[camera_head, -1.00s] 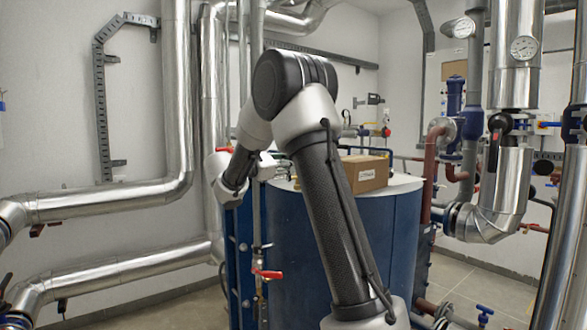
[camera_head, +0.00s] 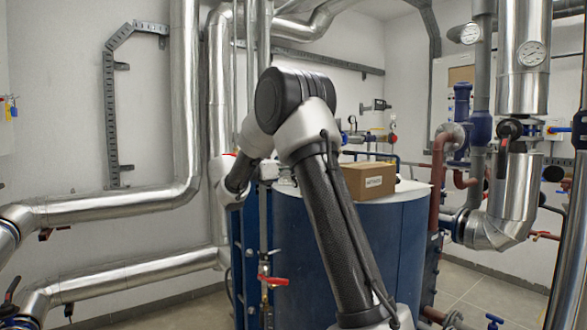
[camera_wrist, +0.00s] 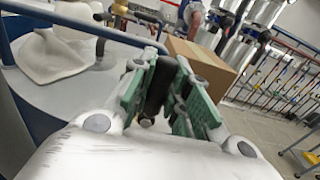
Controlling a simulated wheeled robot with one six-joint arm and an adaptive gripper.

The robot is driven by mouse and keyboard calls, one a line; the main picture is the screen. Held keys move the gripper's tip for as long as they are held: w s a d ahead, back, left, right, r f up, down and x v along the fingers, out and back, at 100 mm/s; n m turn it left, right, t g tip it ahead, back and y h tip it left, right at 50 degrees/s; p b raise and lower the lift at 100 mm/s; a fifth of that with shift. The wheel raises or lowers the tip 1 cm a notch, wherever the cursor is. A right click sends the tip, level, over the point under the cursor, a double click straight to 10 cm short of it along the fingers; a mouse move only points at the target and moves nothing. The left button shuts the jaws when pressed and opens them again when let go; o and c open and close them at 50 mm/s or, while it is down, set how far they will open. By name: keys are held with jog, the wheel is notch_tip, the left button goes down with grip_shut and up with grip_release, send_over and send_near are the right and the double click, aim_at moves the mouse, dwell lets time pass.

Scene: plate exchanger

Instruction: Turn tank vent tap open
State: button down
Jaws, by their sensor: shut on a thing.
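In the wrist view my gripper (camera_wrist: 165,92) has its green-padded fingers closed around a dark upright piece (camera_wrist: 157,84), which looks like the handle of the tank vent tap. The fingers hide most of the tap, so I cannot tell its angle. The blue tank (camera_head: 395,245) with its pale top stands behind my arm in the head view. There my wrist is at the tank's left side, and the fingers cannot be made out behind my arm.
A cardboard box (camera_head: 369,181) sits on the tank top; it also shows beyond my fingers in the wrist view (camera_wrist: 207,62). A red-handled valve (camera_head: 272,281) is low on a thin vertical pipe. Silver pipes (camera_head: 110,205) run along the left wall.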

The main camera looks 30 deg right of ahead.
jog(key=shift+f, duration=0.1)
jog(key=c, duration=1.3)
grip_release()
jog(key=shift+c, duration=0.2)
jog(key=a, duration=1.2)
jog(key=shift+s, duration=0.2)
